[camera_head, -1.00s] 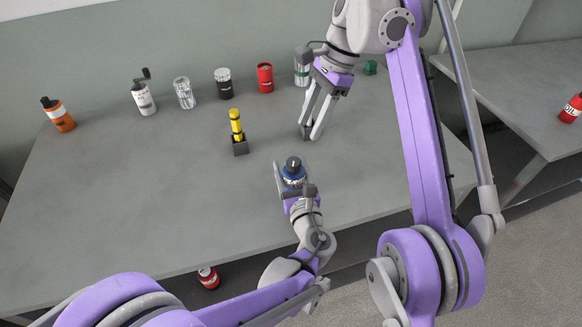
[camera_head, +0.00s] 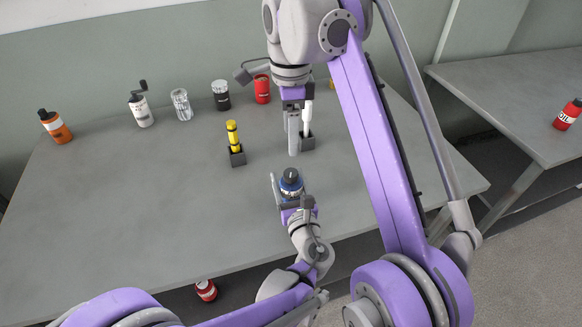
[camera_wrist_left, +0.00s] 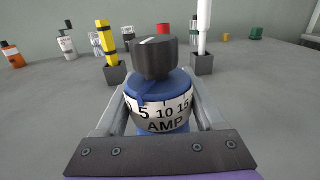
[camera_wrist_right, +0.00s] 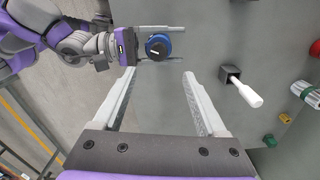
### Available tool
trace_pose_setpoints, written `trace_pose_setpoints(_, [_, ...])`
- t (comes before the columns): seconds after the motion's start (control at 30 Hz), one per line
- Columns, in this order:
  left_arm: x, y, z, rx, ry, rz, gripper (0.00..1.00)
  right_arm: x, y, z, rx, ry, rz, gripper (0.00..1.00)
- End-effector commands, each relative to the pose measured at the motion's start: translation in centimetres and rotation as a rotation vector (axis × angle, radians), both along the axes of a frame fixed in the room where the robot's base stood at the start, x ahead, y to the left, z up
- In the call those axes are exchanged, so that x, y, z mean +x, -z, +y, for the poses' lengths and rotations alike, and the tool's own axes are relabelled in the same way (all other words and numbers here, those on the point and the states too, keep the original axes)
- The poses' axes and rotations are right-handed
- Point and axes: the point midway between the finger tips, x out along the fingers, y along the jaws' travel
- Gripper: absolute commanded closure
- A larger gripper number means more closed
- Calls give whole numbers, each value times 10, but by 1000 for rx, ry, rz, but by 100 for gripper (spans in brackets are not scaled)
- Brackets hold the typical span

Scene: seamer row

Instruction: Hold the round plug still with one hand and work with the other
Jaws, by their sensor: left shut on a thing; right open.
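The round plug (camera_head: 291,187) is blue with a black knob on top and a white AMP scale band. In the left wrist view, the plug (camera_wrist_left: 158,104) stands upright between the fingers of my left gripper (camera_wrist_left: 158,112), which is shut on it from both sides. The knob's white mark shows there. My right gripper (camera_head: 293,140) is open and empty, pointing down above the table just behind the plug. In the right wrist view, the plug (camera_wrist_right: 158,46) lies beyond the open fingertips of my right gripper (camera_wrist_right: 158,75), apart from them.
A yellow-handled tool (camera_head: 232,131) stands in a dark holder (camera_head: 238,159). A white-handled tool (camera_wrist_right: 248,95) stands in another holder (camera_wrist_right: 230,75), close beside my right gripper. Several bottles and cans line the back, including a red can (camera_head: 262,89). The table's left front is clear.

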Motion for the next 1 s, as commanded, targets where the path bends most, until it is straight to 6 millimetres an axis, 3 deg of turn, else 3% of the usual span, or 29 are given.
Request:
trace_pose_setpoints(0.6, [0, 0, 0, 0, 0, 0, 93, -2, 90, -1, 1, -1, 1, 26])
trace_pose_setpoints(0.8, [0, 0, 0, 0, 0, 0, 93, -2, 104, -1, 1, -1, 1, 26])
trace_pose_setpoints(1.0, [0, 0, 0, 0, 0, 0, 93, -2, 106, -1, 1, -1, 1, 26])
